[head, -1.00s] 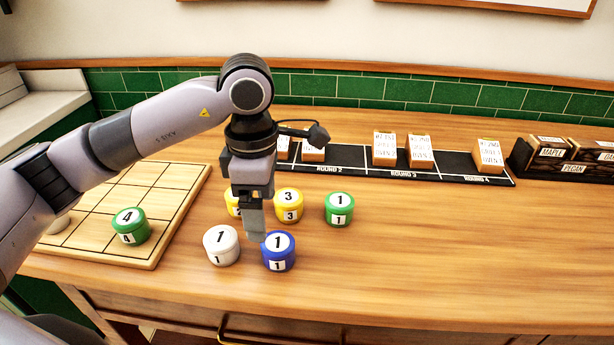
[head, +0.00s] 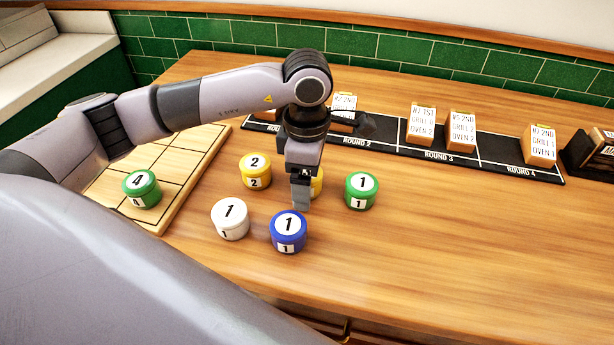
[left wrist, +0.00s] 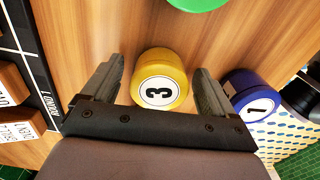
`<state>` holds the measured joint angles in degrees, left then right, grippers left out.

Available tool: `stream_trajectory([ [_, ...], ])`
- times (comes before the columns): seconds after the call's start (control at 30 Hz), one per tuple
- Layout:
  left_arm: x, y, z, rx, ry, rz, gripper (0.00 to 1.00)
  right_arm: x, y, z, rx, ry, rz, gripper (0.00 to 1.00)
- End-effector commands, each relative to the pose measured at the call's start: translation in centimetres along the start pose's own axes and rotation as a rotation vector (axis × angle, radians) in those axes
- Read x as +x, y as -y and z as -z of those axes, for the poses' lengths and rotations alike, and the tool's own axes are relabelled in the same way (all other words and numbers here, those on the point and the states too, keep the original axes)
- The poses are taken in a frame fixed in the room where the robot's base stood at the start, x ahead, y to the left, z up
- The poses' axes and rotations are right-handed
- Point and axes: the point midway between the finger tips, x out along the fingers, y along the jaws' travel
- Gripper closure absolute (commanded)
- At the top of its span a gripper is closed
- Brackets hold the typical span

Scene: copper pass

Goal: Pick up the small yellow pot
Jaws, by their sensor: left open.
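Two yellow pots stand on the wooden counter. The one marked 2 (head: 256,171) is in full view in the head view. The one marked 3 (head: 318,183) is mostly hidden behind my left gripper (head: 301,203). In the left wrist view the yellow 3 pot (left wrist: 159,84) lies between the two spread fingers of my left gripper (left wrist: 156,72), with a gap on each side. The left gripper is open, pointing down and empty. I cannot tell how far its fingertips are above the counter. My right gripper is not in view.
A blue pot (head: 289,232), a white pot (head: 230,220) and a green pot (head: 361,191) stand close around. A green 4 pot (head: 141,189) sits on a gridded board (head: 193,172) at left. A black rail (head: 390,148) with order tickets runs behind. The right counter is clear.

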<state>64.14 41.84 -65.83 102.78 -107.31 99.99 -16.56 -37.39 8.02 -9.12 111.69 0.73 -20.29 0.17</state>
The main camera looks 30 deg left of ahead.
Motion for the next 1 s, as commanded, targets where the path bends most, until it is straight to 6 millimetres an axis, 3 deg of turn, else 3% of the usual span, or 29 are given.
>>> stream_trajectory([
  [0.23,0.3,0.0,0.0,0.0,0.0,-0.002,0.13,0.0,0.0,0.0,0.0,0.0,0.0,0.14],
  [0.27,0.3,0.0,0.0,-0.001,0.0,-0.002,0.19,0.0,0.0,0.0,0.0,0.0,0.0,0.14],
  [0.43,0.2,0.0,0.0,-0.001,0.001,-0.002,0.75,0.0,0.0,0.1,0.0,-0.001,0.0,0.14],
  [0.47,0.2,0.0,0.0,-0.001,0.001,-0.002,0.77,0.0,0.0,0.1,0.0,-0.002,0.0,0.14],
  [0.77,0.0,-0.1,0.0,-0.001,0.002,-0.003,0.78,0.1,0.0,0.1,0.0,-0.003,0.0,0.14],
  [1.0,-2.1,-0.1,-0.1,-0.001,0.004,-0.006,0.78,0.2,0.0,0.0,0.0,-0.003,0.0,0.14],
])
